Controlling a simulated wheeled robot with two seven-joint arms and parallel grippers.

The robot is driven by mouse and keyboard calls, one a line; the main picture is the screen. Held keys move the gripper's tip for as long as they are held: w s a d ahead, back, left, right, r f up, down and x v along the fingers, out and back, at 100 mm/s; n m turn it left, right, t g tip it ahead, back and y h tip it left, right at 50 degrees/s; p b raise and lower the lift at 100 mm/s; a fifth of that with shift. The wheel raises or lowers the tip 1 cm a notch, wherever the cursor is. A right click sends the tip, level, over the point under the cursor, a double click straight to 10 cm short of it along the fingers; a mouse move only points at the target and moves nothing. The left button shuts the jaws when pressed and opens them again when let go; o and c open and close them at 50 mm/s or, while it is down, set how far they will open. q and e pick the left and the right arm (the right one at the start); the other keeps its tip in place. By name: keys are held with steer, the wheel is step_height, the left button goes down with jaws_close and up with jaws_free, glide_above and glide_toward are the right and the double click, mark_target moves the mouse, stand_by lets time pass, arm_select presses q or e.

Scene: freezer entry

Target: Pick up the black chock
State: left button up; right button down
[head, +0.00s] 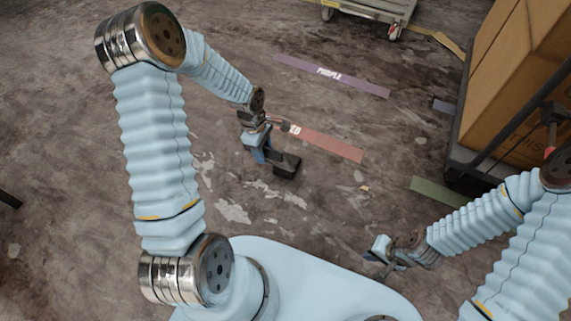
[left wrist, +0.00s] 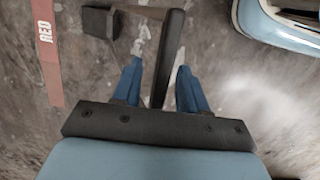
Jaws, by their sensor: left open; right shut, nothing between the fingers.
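The black chock (head: 287,166) lies on the floor near the middle of the head view. In the left wrist view the chock (left wrist: 168,52) shows as a long dark bar joined by a thin link to a squarer block at the upper left. My left gripper (head: 262,155) is at the chock, pointing down. In the left wrist view its blue fingers (left wrist: 159,72) are open, one on each side of the bar, with gaps visible. My right gripper (head: 378,252) is shut and empty, low over the floor at the right, away from the chock.
A red floor strip (head: 330,147) lies just beyond the chock, with a purple strip (head: 335,76) farther back. A cart with cardboard boxes (head: 520,85) stands at the right beside a green strip (head: 437,193). Another wheeled cart (head: 375,10) is at the back.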

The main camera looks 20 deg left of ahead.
arm_select(q)
steer(key=shift+d+f, duration=0.15)
steer(key=shift+f, duration=0.5)
steer(key=shift+f+b, duration=0.3)
steer(key=shift+b, duration=0.1)
jaws_close()
stand_by(1.5)
